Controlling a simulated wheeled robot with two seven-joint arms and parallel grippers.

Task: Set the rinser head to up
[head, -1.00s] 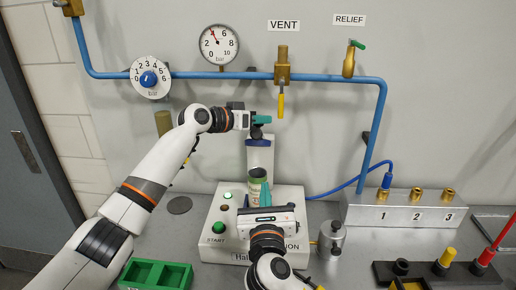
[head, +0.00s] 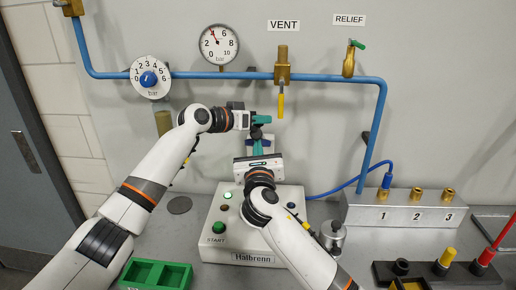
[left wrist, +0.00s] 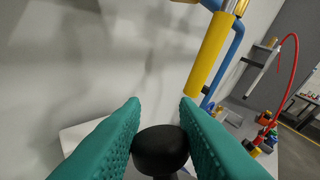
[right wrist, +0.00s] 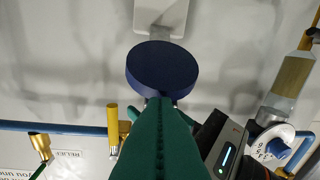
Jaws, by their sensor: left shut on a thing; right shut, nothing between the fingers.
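My left gripper (head: 261,119) is shut on a black knob (left wrist: 160,150) at the column's top. My right gripper (head: 258,145) is shut and empty, its fingers pointing up in front of the column. In the right wrist view its fingertips (right wrist: 157,100) overlap the disc's lower edge; I cannot tell whether they touch.
A green START button (head: 219,227) and a lit lamp (head: 227,195) are on the box. A yellow vent handle (head: 281,105) hangs to the right of my left gripper. A green tray (head: 155,275) lies at the front left. A blue pipe (head: 330,80) runs along the wall.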

